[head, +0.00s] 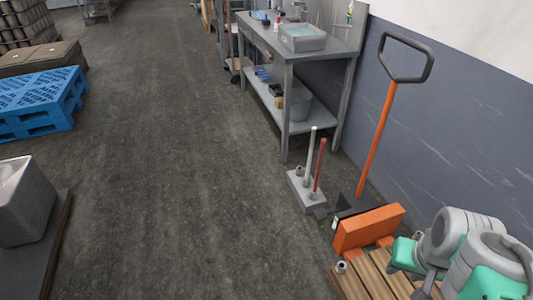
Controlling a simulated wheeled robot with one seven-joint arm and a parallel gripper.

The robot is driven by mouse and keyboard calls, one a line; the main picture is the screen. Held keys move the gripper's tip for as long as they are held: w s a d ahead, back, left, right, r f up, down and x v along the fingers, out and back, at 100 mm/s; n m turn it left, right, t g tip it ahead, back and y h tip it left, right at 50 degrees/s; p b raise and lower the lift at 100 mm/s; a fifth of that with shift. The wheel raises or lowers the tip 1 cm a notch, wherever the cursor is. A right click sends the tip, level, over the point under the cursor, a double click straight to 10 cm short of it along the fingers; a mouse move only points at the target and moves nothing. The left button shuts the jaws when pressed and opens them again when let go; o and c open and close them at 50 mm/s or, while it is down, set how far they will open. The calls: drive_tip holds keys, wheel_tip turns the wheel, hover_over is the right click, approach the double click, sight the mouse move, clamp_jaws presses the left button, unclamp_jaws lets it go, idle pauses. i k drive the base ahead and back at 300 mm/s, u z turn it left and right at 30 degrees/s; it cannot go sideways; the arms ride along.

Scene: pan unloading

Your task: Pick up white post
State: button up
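A thin white post (311,150) stands upright on a small grey base block (298,190) on the floor, right of the picture's middle. A red post (320,166) stands close beside it on the right. The white post's lower end meets the base near some small grey round pieces; the exact fit is too small to tell. My gripper is not in view.
A metal table (318,47) with a sink stands behind the posts.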

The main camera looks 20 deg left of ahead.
sight(306, 178)
drive_tip(key=u, duration=0.9)
drive_tip(key=i, duration=1)
drive_tip(key=u, duration=0.8)
drive_tip(key=i, duration=1.55)
drive_tip(key=z, duration=0.8)
drive_tip(key=i, duration=1.2)
drive_tip(key=z, duration=0.8)
